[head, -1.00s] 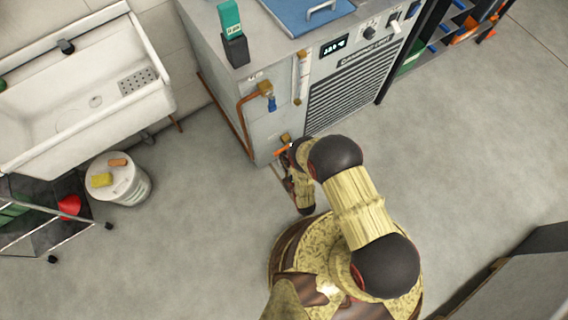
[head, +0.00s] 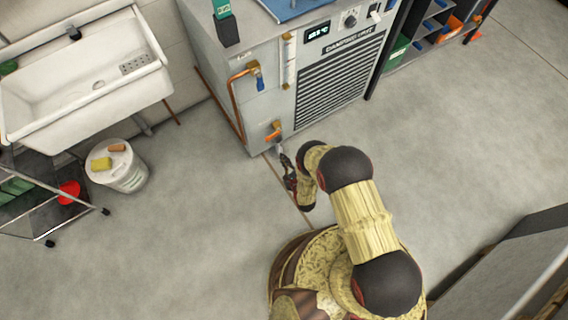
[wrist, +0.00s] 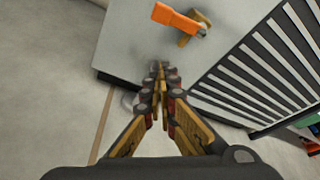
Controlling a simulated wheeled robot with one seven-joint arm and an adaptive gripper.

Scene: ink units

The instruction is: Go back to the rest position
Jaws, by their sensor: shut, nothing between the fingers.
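My gripper (head: 287,165) is at the end of my bent arm, just in front of the lower left corner of the grey dampening unit (head: 275,105). In the wrist view my gripper (wrist: 160,75) has its fingers together with nothing between them. An orange-handled valve (wrist: 178,19) on the unit's front lies beyond the fingertips, apart from them. The same valve shows in the head view (head: 273,134), just above my gripper.
A white sink (head: 85,85) is at the left wall, with a white bucket (head: 128,178) and a wheeled cart (head: 45,205) below it. A grey cabinet (head: 510,265) stands at lower right. The floor (head: 190,240) around me is largely clear.

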